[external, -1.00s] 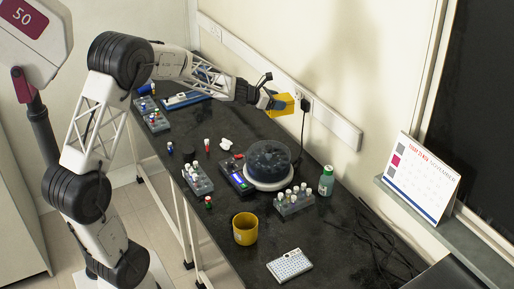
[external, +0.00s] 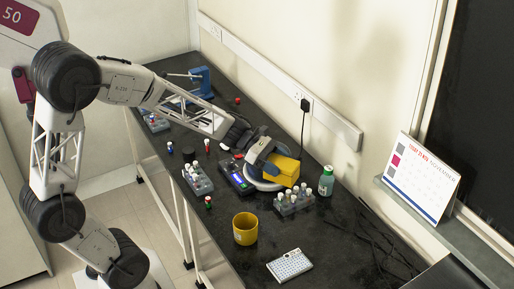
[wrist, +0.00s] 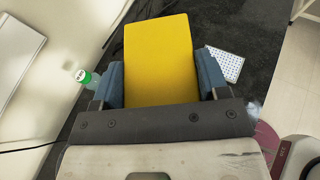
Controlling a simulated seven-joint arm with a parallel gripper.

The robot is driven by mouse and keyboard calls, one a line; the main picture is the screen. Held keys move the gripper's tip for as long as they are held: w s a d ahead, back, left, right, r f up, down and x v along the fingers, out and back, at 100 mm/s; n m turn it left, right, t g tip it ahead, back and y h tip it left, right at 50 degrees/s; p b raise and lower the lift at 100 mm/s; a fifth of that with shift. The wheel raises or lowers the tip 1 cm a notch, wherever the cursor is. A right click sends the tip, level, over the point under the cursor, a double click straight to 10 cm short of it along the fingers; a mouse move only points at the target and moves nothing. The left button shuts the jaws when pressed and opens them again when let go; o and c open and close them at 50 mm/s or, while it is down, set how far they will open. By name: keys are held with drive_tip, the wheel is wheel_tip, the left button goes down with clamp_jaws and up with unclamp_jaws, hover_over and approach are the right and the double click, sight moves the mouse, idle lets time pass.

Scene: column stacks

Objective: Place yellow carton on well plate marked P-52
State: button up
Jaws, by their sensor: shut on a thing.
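The yellow carton (external: 283,168) is in my gripper (external: 268,158), above the round white device in the external view. In the wrist view the carton (wrist: 159,58) stands between the two blue fingers of my gripper (wrist: 160,82), which is shut on it. A white well plate (external: 289,265) lies flat on the dark bench near its front, with nothing on it. It also shows in the wrist view (wrist: 227,66), to the right of the carton. Any marking on the plate is too small to read.
A yellow mug (external: 245,229) stands left of the plate. Another rack (external: 198,180) is further left. Dark cables (external: 375,235) lie right of the plate. A calendar (external: 420,178) stands on the ledge.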

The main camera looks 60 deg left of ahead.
drive_tip(key=s+d+f+m+g+h, duration=0.1)
drive_tip(key=s+d+m+g, duration=0.1)
drive_tip(key=s+d, duration=0.35)
drive_tip(key=s+d+f+m+g, duration=0.1)
drive_tip(key=s+d+m+g, duration=0.15)
drive_tip(key=s, duration=0.65)
drive_tip(key=s+d+m+g+h, duration=0.1)
drive_tip(key=s+d+m+g, duration=0.2)
drive_tip(key=s, duration=0.4)
wheel_tip(320, 180, down, 14)
drive_tip(key=n, duration=0.1)
drive_tip(key=shift+w+d+r, duration=0.15)
drive_tip(key=shift+d+r, duration=0.1)
drive_tip(key=shift+d, duration=0.2)
drive_tip(key=shift+t, duration=0.25)
drive_tip(key=w+d, duration=0.1)
drive_tip(key=w, duration=0.3)
drive_tip(key=w+d+f, duration=0.1)
drive_tip(key=w+d, duration=0.1)
drive_tip(key=w, duration=0.3)
drive_tip(key=w+d, duration=0.2)
drive_tip(key=w, duration=0.3)
drive_tip(key=shift+w+d+f, duration=0.1)
drive_tip(key=shift+f, duration=0.1)
